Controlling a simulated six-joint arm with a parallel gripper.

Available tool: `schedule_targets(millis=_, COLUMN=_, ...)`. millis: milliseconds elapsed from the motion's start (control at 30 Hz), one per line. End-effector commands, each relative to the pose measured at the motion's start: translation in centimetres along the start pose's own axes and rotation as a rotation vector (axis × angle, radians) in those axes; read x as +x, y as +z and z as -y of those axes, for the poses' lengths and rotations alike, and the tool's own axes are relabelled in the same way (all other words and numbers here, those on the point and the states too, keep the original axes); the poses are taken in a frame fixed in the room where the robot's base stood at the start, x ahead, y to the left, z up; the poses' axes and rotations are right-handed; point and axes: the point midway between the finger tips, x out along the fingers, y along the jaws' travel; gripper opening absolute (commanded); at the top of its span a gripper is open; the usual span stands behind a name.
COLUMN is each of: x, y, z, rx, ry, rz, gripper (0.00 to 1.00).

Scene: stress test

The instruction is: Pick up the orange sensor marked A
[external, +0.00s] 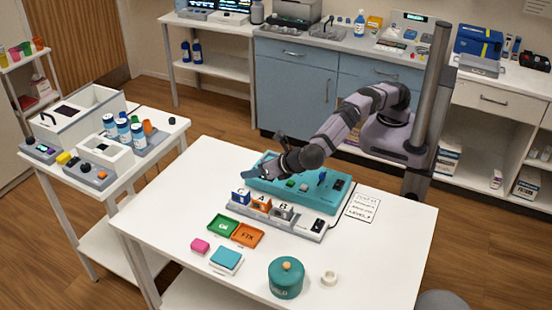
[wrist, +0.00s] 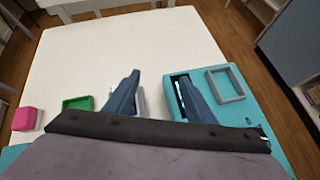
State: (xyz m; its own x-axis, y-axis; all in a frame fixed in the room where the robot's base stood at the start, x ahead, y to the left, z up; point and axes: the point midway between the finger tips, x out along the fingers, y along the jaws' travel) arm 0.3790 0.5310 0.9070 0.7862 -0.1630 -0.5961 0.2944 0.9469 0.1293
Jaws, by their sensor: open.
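The orange sensor marked A (external: 262,205) stands upright in a grey rack (external: 305,226) on the white table, between a blue block marked C (external: 240,197) and a grey block marked B (external: 284,212). My gripper (external: 263,162) is above and behind this row, over the left end of the teal device (external: 325,190). Its fingers are apart and nothing is seen between them. In the wrist view the two blue-grey fingers (wrist: 156,85) are spread over the table, with the teal device (wrist: 240,110) under the right one. I cannot make out sensor A there.
A green tray (external: 223,226) and an orange tray (external: 248,235) lie in front of the row. A pink block (external: 200,246), a teal-topped box (external: 226,259), a teal lidded pot (external: 286,278) and a white ring (external: 329,278) are nearer the front. The table's front right is mostly clear.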

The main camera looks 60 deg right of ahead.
Motion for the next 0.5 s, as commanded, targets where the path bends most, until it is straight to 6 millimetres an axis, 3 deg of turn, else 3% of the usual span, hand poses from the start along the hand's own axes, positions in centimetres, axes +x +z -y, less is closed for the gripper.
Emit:
schedule_targets(millis=33, x=-1.8, y=-2.7, z=-1.1, rx=-0.062, ry=0.046, rz=0.03, gripper=0.5)
schedule_targets(millis=200, x=-6.6, y=-6.8, z=-2.8, rx=-0.196, ry=0.138, rz=0.118, gripper=0.5)
schedule_targets(millis=333, x=-8.8, y=-8.4, z=-3.1, rx=-0.246, ry=0.175, rz=0.157, gripper=0.5)
schedule_targets(millis=500, x=-9.8, y=-9.1, z=-3.1, rx=-0.268, ry=0.19, rz=0.175, gripper=0.5)
